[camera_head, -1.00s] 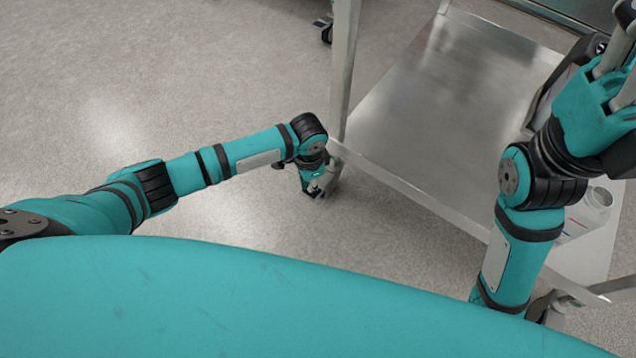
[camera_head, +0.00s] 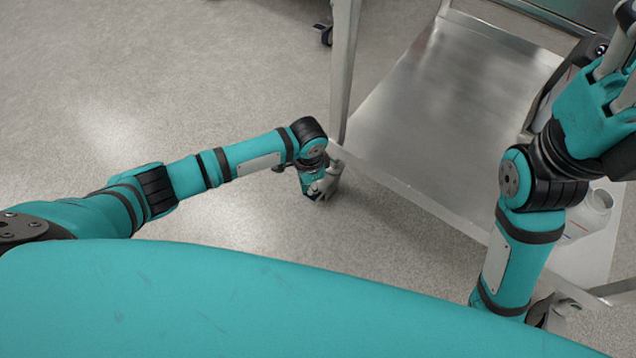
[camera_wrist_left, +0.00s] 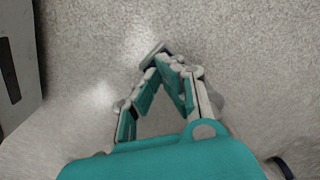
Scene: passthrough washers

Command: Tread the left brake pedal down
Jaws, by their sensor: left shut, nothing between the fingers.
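My left gripper (camera_head: 326,186) is low near the floor, beside the near left corner of the metal cart. In the left wrist view its fingers (camera_wrist_left: 163,58) converge to a point, shut with nothing between them. A small grey and dark piece shows at the fingertips; I cannot tell whether it is a fingertip or a pedal. I cannot make out the left brake pedal for certain in either view. My right gripper (camera_head: 612,92) is raised at the right edge of the head view, partly cut off, and its fingertips are not clear.
The cart's bare metal shelf (camera_head: 435,110) and upright leg (camera_head: 343,70) stand just right of my left gripper. A caster (camera_head: 326,36) shows at the top. A white bottle (camera_head: 590,212) stands at the right. The floor (camera_head: 160,80) on the left is clear.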

